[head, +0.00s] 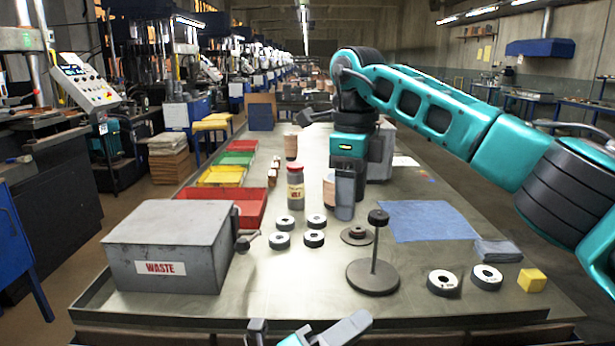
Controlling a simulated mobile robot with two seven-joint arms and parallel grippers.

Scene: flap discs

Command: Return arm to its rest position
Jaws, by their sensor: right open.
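My right arm reaches in from the right over the table. Its gripper (345,208) points down above the table's middle, just right of a red-capped jar (296,187). It is open, and no held thing shows; its fingers overlap in this view. My left gripper (308,328) is at the bottom edge, partly cut off, its two fingers apart and nothing visible between them. Several black and white discs (314,238) lie in a cluster left of the right gripper. A brown-grey disc (357,235) lies below it, beside a post stand (374,277) with a round base.
A grey WASTE box (168,245) stands front left, with red, yellow and green bins (220,175) behind it. A blue cloth (427,221), a folded grey cloth (497,250), two more discs (443,282) and a yellow block (532,280) lie right. Bare table lies at front centre.

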